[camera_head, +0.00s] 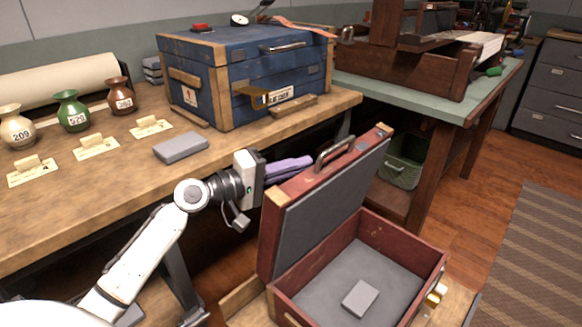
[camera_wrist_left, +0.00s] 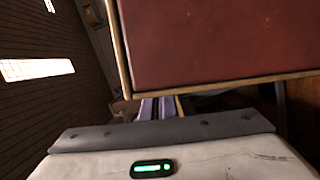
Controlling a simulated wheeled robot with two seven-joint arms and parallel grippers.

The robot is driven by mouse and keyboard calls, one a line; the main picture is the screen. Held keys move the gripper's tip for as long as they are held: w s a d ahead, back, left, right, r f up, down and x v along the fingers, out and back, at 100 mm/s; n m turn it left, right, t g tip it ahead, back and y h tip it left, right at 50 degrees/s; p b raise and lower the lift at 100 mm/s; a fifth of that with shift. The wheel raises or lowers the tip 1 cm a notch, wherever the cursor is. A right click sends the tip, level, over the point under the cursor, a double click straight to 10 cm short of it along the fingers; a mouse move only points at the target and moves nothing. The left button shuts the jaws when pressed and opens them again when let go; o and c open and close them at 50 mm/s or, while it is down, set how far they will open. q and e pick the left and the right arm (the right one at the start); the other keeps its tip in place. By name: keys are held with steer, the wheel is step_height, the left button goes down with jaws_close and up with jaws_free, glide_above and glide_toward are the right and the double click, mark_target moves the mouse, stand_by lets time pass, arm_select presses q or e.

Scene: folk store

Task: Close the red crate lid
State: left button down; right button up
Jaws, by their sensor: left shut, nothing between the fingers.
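The red crate (camera_head: 432,268) stands open at the lower right, with a grey inside. A grey block (camera_head: 360,298) lies on the crate floor. My left gripper (camera_head: 306,161) has purple fingers, shut and empty, on the outer side of the lid near its upper edge. In the left wrist view the lid's red outer face (camera_wrist_left: 220,45) fills the upper right, and the shut fingers (camera_wrist_left: 155,106) sit at its lower corner. I cannot tell whether they touch it. My right gripper is not in view.
A wooden workbench (camera_head: 120,200) on the left holds a blue chest (camera_head: 190,75), several numbered vases, paper tags and a grey block (camera_head: 181,147). A green-topped table (camera_head: 440,102) stands behind the crate, with a green bin (camera_head: 402,170) below.

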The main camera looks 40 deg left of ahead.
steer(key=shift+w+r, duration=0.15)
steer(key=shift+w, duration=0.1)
